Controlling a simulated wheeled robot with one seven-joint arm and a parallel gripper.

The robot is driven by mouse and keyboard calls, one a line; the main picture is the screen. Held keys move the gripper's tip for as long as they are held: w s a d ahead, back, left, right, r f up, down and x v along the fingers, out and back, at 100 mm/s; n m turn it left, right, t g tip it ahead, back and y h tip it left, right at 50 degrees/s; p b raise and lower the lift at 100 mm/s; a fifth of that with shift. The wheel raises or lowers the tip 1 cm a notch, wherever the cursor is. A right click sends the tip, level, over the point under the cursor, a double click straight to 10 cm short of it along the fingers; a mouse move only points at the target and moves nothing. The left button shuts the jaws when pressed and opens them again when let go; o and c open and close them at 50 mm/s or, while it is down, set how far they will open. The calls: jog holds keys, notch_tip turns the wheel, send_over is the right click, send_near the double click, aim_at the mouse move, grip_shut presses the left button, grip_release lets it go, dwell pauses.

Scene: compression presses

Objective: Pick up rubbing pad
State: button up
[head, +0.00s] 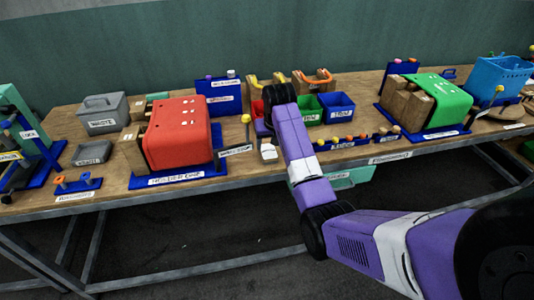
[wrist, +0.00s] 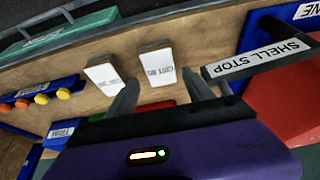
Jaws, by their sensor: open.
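My gripper (wrist: 161,92) is open and empty, its two grey fingers apart in the wrist view. Two small white-topped blocks lie on the wooden table ahead of it. One white block (wrist: 157,66) is in line with the gap between the fingers, with small print on its face. The other white block (wrist: 104,74) lies just left of the left finger. The print is too small to tell which is the rubbing pad. In the head view a white block (head: 268,152) shows below my gripper, beside my arm; the fingers are hidden there.
A bar labelled SHELL STOP (wrist: 258,58) is close to the right finger. A blue rack with orange and yellow knobs (wrist: 40,98) is at left. A red press (head: 180,132) stands left of my arm, and a green press (head: 437,100) right. Small bins (head: 338,104) stand behind.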

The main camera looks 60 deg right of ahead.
aim_at(269, 152)
jog(key=shift+a+p+x, duration=0.1)
jog(key=shift+p+x, duration=0.15)
jog(key=shift+x, duration=1.3)
jog(key=shift+a+p+x, duration=0.15)
jog(key=shift+p+x, duration=0.1)
jog(key=shift+x, duration=1.25)
jog(key=shift+s+f, duration=0.1)
jog(key=shift+s, duration=0.1)
jog(key=c, duration=1.1)
notch_tip(269, 152, up, 20)
jog(key=shift+r+b, duration=0.1)
jog(key=shift+b, duration=1)
